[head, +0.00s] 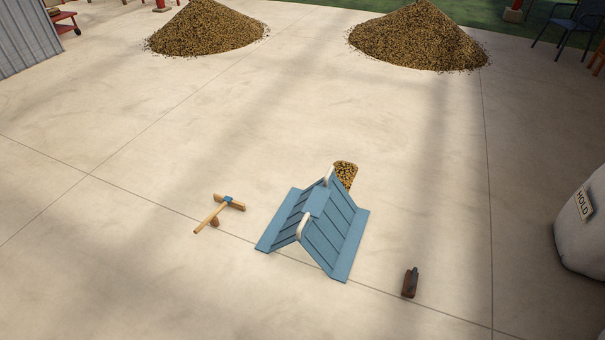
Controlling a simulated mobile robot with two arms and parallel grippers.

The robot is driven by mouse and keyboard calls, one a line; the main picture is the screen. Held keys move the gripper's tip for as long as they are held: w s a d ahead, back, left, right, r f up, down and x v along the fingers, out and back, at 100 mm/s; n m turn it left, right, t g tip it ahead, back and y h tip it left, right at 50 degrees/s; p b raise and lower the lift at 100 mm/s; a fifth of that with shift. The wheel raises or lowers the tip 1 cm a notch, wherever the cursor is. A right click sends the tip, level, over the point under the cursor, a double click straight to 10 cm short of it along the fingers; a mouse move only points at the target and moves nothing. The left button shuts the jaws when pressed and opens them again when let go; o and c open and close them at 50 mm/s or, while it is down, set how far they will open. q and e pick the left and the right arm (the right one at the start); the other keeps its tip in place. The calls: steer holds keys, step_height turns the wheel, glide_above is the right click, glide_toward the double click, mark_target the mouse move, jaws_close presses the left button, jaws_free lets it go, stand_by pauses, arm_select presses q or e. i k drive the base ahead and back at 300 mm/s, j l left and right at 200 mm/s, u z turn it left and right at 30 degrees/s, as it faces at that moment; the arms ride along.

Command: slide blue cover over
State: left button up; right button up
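The blue cover (342,235) stands on the concrete floor in the lower middle of the head view. It is tent-shaped, with two sloping slatted sides and two white handles (304,226) along its ridge. A small patch of beans (346,173) lies just behind its far end, partly hidden by the cover. I cannot tell whether more beans lie beneath it. Neither of my grippers shows in the view.
A wooden rake-like tool (212,214) lies left of the cover. A brown bottle-like object (410,283) is to its right. Two large bean piles (207,28) (418,38) stand at the back. A white sack (585,235) marked HOLD is at the right edge. The floor between is clear.

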mark_target(323, 217)
steer(key=i+j+z, duration=0.1)
steer(key=i+z, duration=0.15)
steer(key=i, duration=0.25)
steer(key=i+j+z, duration=0.25)
steer(key=i, duration=0.25)
steer(key=i+j+z, duration=0.2)
steer(key=i, duration=0.3)
